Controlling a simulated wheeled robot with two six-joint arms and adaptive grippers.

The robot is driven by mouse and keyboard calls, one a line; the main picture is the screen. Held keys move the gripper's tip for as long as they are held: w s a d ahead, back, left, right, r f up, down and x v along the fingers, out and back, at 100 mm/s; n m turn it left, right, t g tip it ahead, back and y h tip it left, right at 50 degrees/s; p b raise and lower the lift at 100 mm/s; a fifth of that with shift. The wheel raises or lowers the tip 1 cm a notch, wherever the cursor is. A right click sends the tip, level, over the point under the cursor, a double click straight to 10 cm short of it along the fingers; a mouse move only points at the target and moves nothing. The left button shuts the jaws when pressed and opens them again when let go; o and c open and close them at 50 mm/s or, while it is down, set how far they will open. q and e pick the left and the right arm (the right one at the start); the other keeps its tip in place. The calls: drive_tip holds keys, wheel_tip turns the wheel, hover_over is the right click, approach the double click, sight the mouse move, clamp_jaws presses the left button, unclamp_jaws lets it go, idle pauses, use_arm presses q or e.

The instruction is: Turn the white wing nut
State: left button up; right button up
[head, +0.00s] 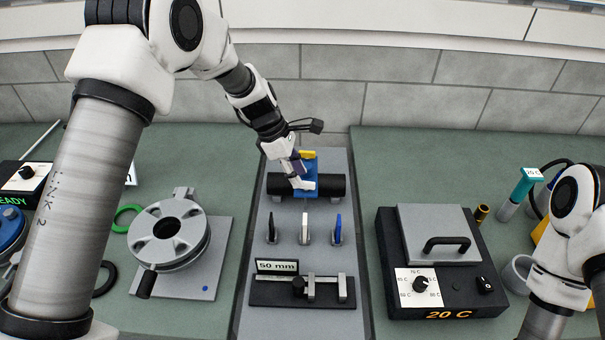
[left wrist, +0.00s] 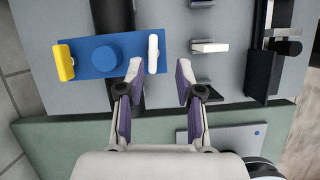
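A blue block (head: 326,185) sits across a black cylinder (head: 277,184) on the grey middle panel. It carries a yellow wing nut (head: 307,154) at its far end. In the left wrist view the blue block (left wrist: 107,58) has a round blue knob (left wrist: 106,58), the yellow wing nut (left wrist: 64,62) at left and the white wing nut (left wrist: 154,53) at right. My left gripper (left wrist: 160,76) is open, its fingertips apart at the white wing nut's end of the block. The white wing nut lies nearer the left-hand finger. In the head view my left gripper (head: 301,178) largely covers that end.
Black (head: 272,229), white (head: 305,229) and blue (head: 337,229) upright levers stand nearer me on the panel. A 50 mm gauge (head: 277,267) is in front of them. A grey flanged wheel (head: 167,229) is at left, a heater box (head: 432,257) at right.

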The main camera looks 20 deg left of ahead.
sight(304, 189)
use_arm(q)
drive_tip(key=f, duration=0.1)
drive_tip(key=w+d+f, duration=0.1)
drive_tip(key=f, duration=0.1)
drive_tip(key=shift+w+d+f, duration=0.2)
drive_tip(key=shift+w, duration=0.15)
drive_tip(key=shift+s+a+r, duration=0.1)
drive_tip(key=shift+s, duration=0.05)
drive_tip(key=shift+s+r, duration=0.15)
drive_tip(key=shift+s, duration=0.1)
clamp_jaws()
